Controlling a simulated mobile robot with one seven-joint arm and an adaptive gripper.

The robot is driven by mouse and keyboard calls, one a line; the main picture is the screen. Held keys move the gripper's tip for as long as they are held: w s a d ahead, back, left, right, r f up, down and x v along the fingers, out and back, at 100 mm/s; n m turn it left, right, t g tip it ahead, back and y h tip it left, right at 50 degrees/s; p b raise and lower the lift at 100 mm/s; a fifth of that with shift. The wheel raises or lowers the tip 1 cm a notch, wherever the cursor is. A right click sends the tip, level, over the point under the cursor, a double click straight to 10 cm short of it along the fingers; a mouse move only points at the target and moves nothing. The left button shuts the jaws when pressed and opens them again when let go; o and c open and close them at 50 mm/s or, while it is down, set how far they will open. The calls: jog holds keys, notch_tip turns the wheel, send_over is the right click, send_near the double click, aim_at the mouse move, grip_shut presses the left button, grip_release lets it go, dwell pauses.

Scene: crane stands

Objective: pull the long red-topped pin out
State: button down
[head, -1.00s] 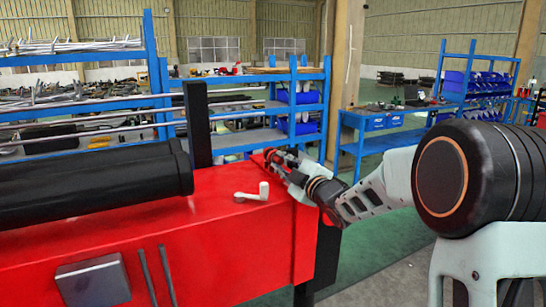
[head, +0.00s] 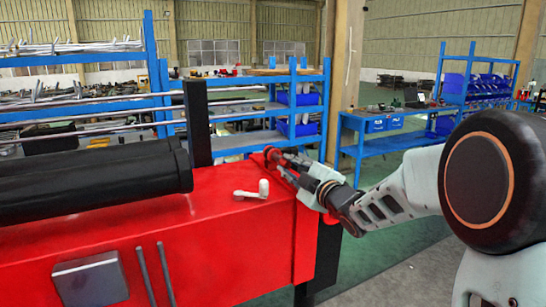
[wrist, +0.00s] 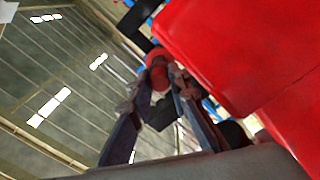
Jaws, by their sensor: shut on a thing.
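The red top of the pin (head: 270,153) shows at the far right corner of the red crane stand (head: 240,245). In the wrist view the rounded red top (wrist: 154,58) sits between my fingertips, close beside a large red face of the stand. My gripper (head: 276,158) reaches in from the right and is shut on the pin's red top; its fingers also show in the wrist view (wrist: 158,82). The pin's shaft is hidden, so I cannot tell how deep it sits.
A small white crank handle (head: 252,190) lies on the stand's top, left of my gripper. Blue shelves (head: 225,105) are behind. Open floor lies to the right.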

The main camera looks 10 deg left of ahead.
jog(key=shift+b+v, duration=0.65)
jog(key=shift+v, duration=2.35)
